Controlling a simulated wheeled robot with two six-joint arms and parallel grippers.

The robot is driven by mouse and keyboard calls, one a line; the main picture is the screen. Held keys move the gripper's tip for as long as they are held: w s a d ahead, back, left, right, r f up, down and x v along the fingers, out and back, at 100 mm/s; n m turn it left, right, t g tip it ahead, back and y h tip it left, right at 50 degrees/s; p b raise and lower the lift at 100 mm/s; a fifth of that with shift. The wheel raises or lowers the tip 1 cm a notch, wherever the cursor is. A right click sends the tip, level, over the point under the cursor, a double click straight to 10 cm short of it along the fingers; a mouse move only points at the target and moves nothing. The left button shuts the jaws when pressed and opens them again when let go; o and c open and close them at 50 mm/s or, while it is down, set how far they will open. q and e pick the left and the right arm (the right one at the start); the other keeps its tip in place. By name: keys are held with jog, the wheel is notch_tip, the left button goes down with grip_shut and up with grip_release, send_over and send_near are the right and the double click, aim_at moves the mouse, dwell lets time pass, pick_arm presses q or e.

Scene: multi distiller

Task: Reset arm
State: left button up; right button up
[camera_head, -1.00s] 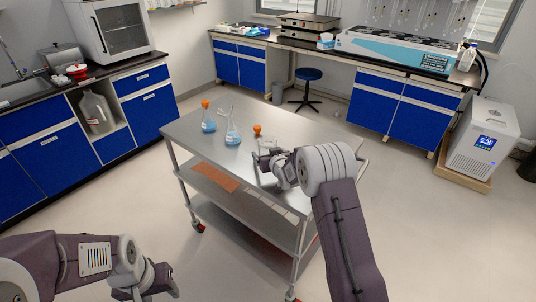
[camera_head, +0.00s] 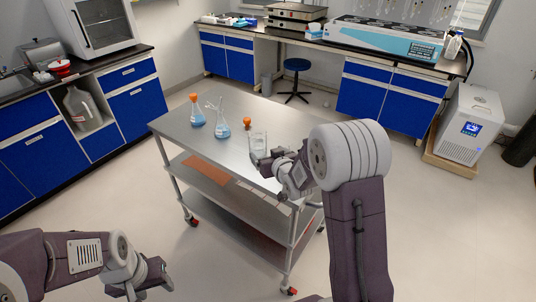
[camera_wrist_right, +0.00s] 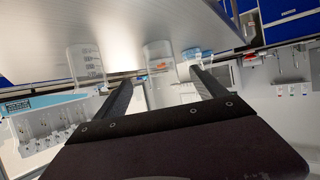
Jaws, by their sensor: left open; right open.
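A metal cart (camera_head: 170,127) stands in the middle. On its top are a flask with blue liquid and an orange stopper (camera_head: 197,112), a second blue-liquid flask (camera_head: 221,122), a small orange stopper (camera_head: 247,122) and a clear beaker (camera_head: 258,139). My right gripper (camera_head: 263,161) is at the cart's near right side, just in front of the beaker. In the right wrist view its fingers (camera_wrist_right: 163,80) are apart with nothing held between them, and a graduated beaker (camera_wrist_right: 87,62) is apart from them. My left gripper (camera_head: 157,278) is low at the front left, open, away from the cart.
Blue cabinets with a sink and a white-framed oven (camera_head: 93,28) line the left. A back bench carries a blue-and-white multi-position device (camera_head: 385,39). A stool (camera_head: 296,66) stands before it, and a white chiller (camera_head: 470,128) is at right. Floor around the cart is open.

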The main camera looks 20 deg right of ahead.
notch_tip(320, 180, up, 11)
jog(key=s+a+p, duration=0.2)
jog(key=s+p, duration=0.1)
jog(key=p, duration=0.4)
jog(key=s+f+g, duration=0.4)
jog(key=s, duration=0.4)
jog(key=s+f+g, duration=0.3)
jog(key=s+g, duration=0.1)
jog(key=s, duration=0.5)
jog(key=s+f+g+p, duration=0.1)
jog(key=s+f+g, duration=0.3)
jog(key=s, duration=0.5)
jog(key=shift+a+f+m, duration=0.25)
jog(key=shift+f+m, duration=0.05)
jog(key=shift+f, duration=0.05)
